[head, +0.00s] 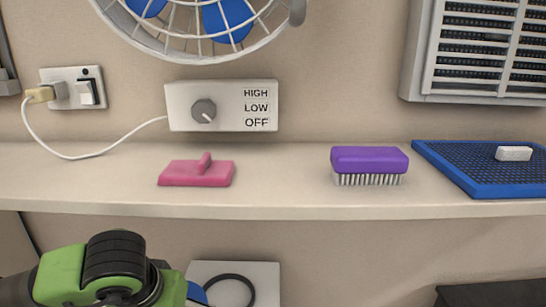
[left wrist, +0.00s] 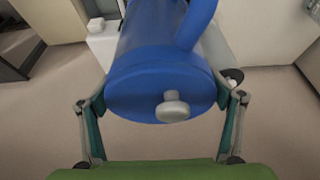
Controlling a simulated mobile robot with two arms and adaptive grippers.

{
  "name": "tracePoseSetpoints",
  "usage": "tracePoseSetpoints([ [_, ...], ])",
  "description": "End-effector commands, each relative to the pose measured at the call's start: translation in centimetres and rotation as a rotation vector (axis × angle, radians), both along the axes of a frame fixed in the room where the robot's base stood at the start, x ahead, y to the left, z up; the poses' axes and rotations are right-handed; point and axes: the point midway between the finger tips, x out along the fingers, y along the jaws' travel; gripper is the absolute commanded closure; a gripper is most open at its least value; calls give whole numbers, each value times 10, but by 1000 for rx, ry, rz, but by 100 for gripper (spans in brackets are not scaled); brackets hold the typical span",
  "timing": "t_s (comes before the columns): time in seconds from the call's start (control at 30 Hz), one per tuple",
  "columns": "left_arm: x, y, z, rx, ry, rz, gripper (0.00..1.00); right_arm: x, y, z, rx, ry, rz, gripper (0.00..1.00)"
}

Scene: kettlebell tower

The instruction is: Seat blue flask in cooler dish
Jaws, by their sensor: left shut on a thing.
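The blue flask (left wrist: 165,80) fills the upper middle of the left wrist view, with a curved blue handle and a pale knob on its near end. My left gripper (left wrist: 160,105) is shut on it, one finger on each side. In the head view my left arm comes in at the lower left, below the shelf. A small blue patch (head: 198,293) beside it may be part of the flask. I cannot make out the cooler dish in either view. My right gripper is not in view.
A fan (head: 200,40) and HIGH/LOW/OFF switch (head: 222,106) are above. A white panel with a black ring (head: 236,270) is below.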

Motion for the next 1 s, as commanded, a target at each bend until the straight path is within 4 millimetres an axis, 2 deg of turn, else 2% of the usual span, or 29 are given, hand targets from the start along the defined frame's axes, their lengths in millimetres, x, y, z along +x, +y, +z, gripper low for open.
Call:
tracePoseSetpoints([
  [0.17,2,0,2,-1,-7,1,72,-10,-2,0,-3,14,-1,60],
  [0.53,2,0,2,-2,-7,1,72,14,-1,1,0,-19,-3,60],
  [1.0,2,0,2,-2,-7,1,72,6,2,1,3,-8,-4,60],
])
